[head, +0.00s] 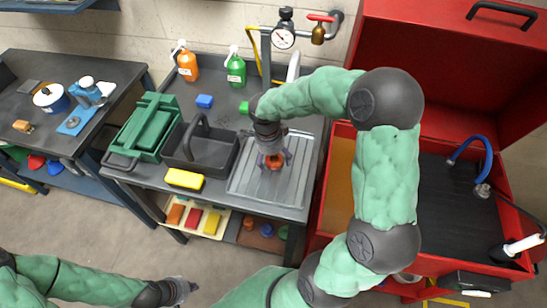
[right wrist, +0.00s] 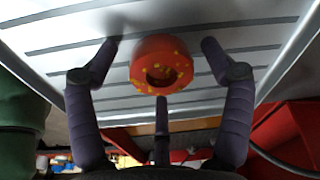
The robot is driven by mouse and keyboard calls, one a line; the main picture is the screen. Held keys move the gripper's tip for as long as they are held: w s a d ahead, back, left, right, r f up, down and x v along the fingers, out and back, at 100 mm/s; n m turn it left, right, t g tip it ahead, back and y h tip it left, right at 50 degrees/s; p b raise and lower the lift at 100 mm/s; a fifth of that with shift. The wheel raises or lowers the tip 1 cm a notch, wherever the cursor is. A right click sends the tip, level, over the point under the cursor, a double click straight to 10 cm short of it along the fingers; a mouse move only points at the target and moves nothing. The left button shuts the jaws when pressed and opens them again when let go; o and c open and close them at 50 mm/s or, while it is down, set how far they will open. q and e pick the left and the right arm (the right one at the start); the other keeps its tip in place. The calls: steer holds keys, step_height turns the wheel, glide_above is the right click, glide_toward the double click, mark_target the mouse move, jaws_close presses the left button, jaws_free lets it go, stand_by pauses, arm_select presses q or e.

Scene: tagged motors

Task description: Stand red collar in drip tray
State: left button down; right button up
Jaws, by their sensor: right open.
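The red collar (head: 273,162), a ring with a hole and yellow specks, is on the grey ribbed drip tray (head: 246,186) on the workbench. In the right wrist view, the collar (right wrist: 161,66) sits on the tray (right wrist: 60,30) with its hole facing the camera. My right gripper (head: 273,155) is over the tray at the collar. Its fingers are spread open, with one on each side of the collar and a third below it in the picture, gaps showing at the sides. My left gripper (head: 182,289) is low at the left, away from the bench; its finger opening is unclear.
A black caddy (head: 194,163), green crate (head: 146,125) and yellow block (head: 184,179) are left of the tray. Orange (head: 187,65) and green (head: 236,72) bottles stand behind. A red chest (head: 341,150) stands close on the right, under my right arm.

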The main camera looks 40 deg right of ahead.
mark_target(269, 160)
step_height(269, 160, up, 12)
steer(key=a+p, duration=0.1)
steer(key=p, duration=0.2)
steer(key=shift+w, duration=0.25)
steer(key=shift+a, duration=0.15)
